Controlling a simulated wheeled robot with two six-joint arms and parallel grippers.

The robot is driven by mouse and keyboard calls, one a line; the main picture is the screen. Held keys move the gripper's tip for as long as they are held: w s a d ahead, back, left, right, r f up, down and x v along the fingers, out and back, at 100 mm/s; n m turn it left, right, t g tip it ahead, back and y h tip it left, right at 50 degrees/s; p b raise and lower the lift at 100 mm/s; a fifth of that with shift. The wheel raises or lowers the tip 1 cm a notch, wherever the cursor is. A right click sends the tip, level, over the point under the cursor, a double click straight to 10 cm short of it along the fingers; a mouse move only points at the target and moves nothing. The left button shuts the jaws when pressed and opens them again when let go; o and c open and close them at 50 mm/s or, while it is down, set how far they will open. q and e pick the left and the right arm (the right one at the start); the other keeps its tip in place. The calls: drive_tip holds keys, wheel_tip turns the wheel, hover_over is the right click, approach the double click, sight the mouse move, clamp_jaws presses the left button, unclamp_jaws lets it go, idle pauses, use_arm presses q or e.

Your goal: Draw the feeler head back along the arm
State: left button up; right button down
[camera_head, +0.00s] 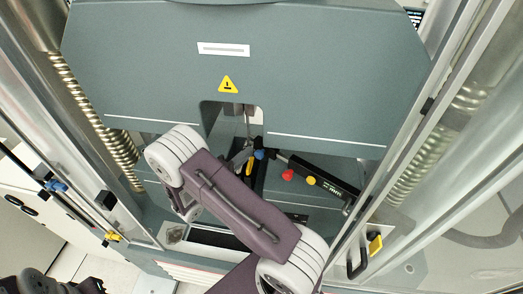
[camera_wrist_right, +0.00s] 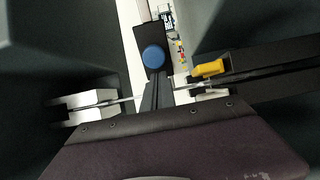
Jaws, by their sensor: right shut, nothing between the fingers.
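A black arm (camera_head: 320,175) with a red and a yellow knob slopes across the machine opening in the head view. A blue knob (camera_head: 258,154) sits near its upper left end, with a yellow part (camera_head: 249,167) just below. In the right wrist view the blue knob (camera_wrist_right: 153,57) is on a dark block, which may be the feeler head. My right gripper (camera_wrist_right: 155,95) is shut and empty, its narrow tips pointing at the blue knob; I cannot tell whether they touch it. In the head view my own arm mostly hides this gripper. Only a dark part of my left arm shows at the lower left.
A grey-green machine crosshead (camera_head: 240,60) with a yellow warning label spans the top, with a notch above the blue knob. Ribbed columns (camera_head: 95,115) and glass door frames close in both sides. In the wrist view a yellow lever (camera_wrist_right: 208,68) lies close right of the fingers.

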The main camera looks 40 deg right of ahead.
sight(269, 153)
drive_tip(key=shift+s+d, duration=0.1)
drive_tip(key=shift+s, duration=1.05)
drive_tip(key=shift+s+d+b, duration=0.2)
drive_tip(key=shift+s, duration=0.6)
drive_tip(key=shift+s+d+b, duration=0.15)
drive_tip(key=shift+s, duration=0.75)
drive_tip(key=shift+w, duration=0.2)
drive_tip(key=shift+w, duration=0.2)
